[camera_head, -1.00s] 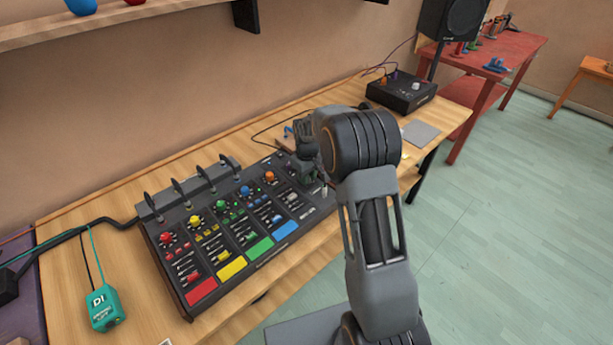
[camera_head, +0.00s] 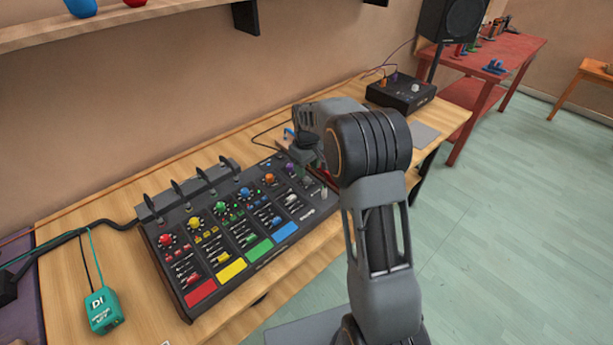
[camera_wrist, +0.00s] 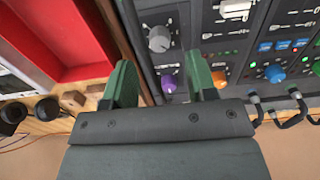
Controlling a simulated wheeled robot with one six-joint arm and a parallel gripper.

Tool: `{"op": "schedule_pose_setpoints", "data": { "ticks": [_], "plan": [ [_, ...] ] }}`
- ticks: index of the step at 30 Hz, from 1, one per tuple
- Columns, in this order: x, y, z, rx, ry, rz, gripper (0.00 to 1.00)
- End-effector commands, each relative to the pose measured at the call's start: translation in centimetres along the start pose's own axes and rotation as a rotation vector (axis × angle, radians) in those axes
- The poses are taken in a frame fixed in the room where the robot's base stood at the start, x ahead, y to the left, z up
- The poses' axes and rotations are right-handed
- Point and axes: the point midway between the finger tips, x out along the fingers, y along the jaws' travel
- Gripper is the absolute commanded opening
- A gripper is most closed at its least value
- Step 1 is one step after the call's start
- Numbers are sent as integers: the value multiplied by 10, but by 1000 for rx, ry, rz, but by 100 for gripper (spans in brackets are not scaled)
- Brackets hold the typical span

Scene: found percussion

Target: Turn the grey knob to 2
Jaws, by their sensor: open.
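The grey knob (camera_wrist: 159,39) shows in the wrist view, on the dark panel of the mixer (camera_head: 238,263). Its scale marks are too small to read, so I cannot tell its setting. In the head view the grey knob (camera_head: 306,180) is small, at the mixer's right end, in front of the purple knob (camera_head: 291,168). My gripper (camera_wrist: 162,80) is open and empty, with its two green fingers apart. In the wrist view the purple knob shows between the fingertips and the grey knob lies beyond them. My arm hides most of the gripper in the head view.
Orange (camera_wrist: 219,77) and blue (camera_wrist: 274,73) knobs sit right of the fingers in the wrist view. A red-walled tray (camera_wrist: 92,35) lies beside the mixer at left. A black box (camera_head: 402,93) stands at the table's back right. A teal DI box (camera_head: 103,310) lies at front left.

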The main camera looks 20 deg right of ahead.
Motion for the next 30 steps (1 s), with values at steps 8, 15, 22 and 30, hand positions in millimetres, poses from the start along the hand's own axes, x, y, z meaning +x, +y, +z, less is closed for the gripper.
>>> {"op": "schedule_pose_setpoints", "data": {
  "ticks": [8,15,22,30],
  "plan": [
    [-55,0,0,1,2,1,52],
    [-82,0,1,1,-1,0,52],
    [-89,0,1,1,-2,-1,52],
    [-89,0,1,1,-2,-1,52]
  ]
}}
